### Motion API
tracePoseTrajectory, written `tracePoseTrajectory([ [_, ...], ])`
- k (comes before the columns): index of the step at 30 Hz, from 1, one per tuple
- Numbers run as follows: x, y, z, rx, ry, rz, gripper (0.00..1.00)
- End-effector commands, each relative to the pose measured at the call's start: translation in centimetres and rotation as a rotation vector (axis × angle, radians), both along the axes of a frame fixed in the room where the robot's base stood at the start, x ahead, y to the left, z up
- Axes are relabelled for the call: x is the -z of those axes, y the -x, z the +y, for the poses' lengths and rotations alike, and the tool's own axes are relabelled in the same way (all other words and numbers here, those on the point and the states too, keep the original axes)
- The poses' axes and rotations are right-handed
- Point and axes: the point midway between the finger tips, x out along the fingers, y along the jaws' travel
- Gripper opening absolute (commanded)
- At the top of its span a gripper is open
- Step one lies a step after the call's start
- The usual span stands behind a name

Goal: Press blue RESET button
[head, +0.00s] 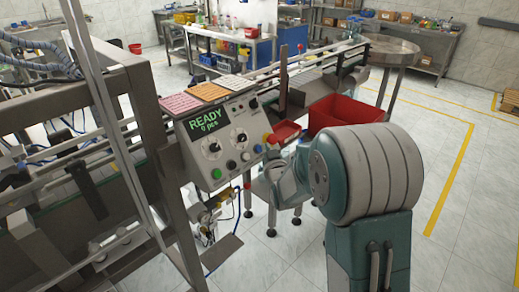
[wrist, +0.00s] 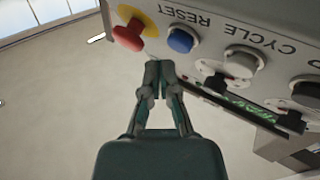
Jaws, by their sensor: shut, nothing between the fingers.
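In the wrist view the blue RESET button (wrist: 181,40) sits on the light control panel (wrist: 205,18), with the word RESET upside down beside it. My gripper (wrist: 158,70) is shut and empty. Its fingertips appear just below and left of the blue button in the picture, between it and the red mushroom button (wrist: 129,36). A gap shows between fingertips and blue button; the exact depth is unclear. In the head view the panel's display (head: 206,126) reads READY, 0 pcs. The fingertips are hard to make out there beside the panel.
A grey button (wrist: 242,60) marked CYCLE sits right of the blue one, with black knobs (wrist: 215,84) beyond. A red bin (head: 335,112) stands behind my arm. Metal frame posts (head: 100,95) rise left of the panel. Open floor (head: 480,200) lies to the right.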

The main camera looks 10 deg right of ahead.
Motion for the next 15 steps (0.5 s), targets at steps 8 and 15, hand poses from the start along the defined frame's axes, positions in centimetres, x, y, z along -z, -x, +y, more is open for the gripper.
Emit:
tracePoseTrajectory([
  [8,-0.2,0.2,-0.2,0.001,0.0,0.0,0.0],
  [15,-1.4,1.6,-1.2,0.001,0.0,-0.001,0.0],
])
